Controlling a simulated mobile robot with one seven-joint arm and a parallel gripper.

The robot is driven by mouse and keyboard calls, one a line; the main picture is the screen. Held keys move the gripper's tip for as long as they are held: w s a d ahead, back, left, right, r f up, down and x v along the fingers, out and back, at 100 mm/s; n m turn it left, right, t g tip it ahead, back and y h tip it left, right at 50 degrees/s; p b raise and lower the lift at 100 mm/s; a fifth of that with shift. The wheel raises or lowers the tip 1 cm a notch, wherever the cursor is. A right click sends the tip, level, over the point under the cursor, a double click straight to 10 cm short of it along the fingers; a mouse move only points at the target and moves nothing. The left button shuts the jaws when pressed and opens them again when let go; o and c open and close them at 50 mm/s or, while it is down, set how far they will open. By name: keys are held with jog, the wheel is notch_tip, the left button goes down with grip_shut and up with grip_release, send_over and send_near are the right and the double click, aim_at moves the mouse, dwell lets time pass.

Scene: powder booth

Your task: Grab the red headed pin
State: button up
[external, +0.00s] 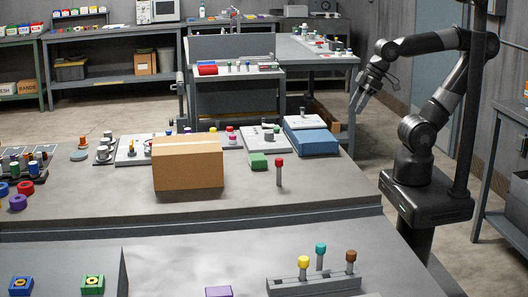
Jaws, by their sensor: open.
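A red headed pin (279,172) stands upright on the grey table, right of a cardboard box (188,164). It has a red top and a grey metallic shaft. My gripper (357,104) is open and empty, up and to the right of the pin, beyond the table's right edge. It is well apart from the pin. Other red-topped pieces show farther back, but they are small.
A grey rack (318,280) with yellow, teal and brown headed pins is in front. The table right of the pin is clear.

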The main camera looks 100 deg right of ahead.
jog(key=m+g+y, duration=0.1)
jog(key=m+y, duration=0.4)
jog(key=m, duration=2.1)
send_near(279, 166)
jog(key=shift+m, duration=0.5)
jog(key=shift+d+x, duration=0.2)
jog(key=shift+x, duration=2)
jog(key=shift+d+x, duration=0.15)
jog(key=shift+x, duration=2.05)
jog(key=shift+w+f, duration=0.1)
jog(key=shift+f, duration=0.05)
grip_shut()
